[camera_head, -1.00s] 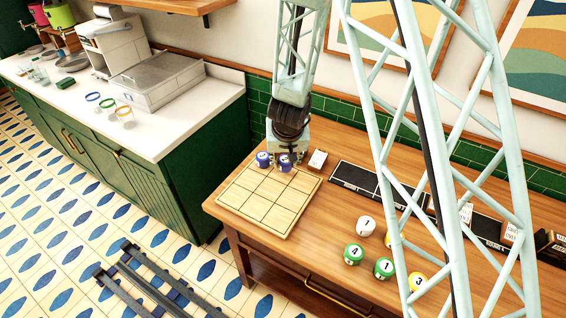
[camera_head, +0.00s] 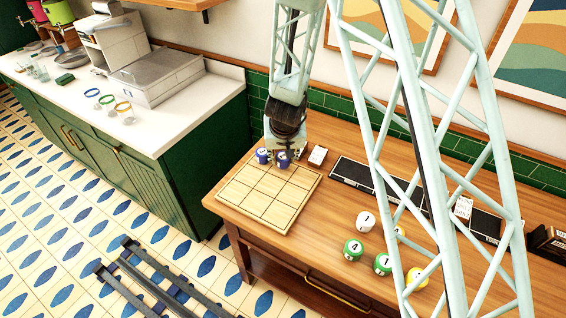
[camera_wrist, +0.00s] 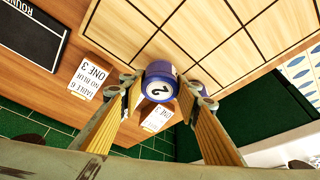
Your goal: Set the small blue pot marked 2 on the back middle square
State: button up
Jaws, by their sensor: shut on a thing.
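The small blue pot marked 2 (camera_wrist: 161,84) is between the two fingers of my gripper (camera_wrist: 163,90), which is shut on it. In the head view the held pot (camera_head: 283,160) is at the back middle square of the wooden grid board (camera_head: 262,208), upright. I cannot tell whether it touches the board. Another blue pot (camera_head: 263,155) stands just left of it, at the back left square. In the wrist view this pot (camera_wrist: 199,74) is partly hidden behind the right finger. The rest of the board is empty.
A white order card (camera_head: 317,155) stands right of the board's back edge. A white pot (camera_head: 366,220), green pots (camera_head: 353,250) and a yellow pot (camera_head: 417,280) stand to the right. A dark strip (camera_head: 352,172) lies behind them. Green wall tiles (camera_head: 335,121) border the table's back.

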jog(key=shift+f+b, duration=0.45)
jog(key=shift+f, duration=0.5)
jog(key=shift+f, duration=0.2)
jog(key=o, duration=0.9)
jog(key=shift+r, duration=0.25)
jog(key=shift+s+r+p, duration=0.15)
jog(key=shift+r+p, duration=0.15)
jog(key=shift+r, duration=0.25)
jog(key=p+v, duration=0.5)
jog(key=v, duration=0.5)
jog(key=shift+r, duration=0.35)
jog(key=shift+s, duration=0.2)
jog(key=shift+r, duration=0.15)
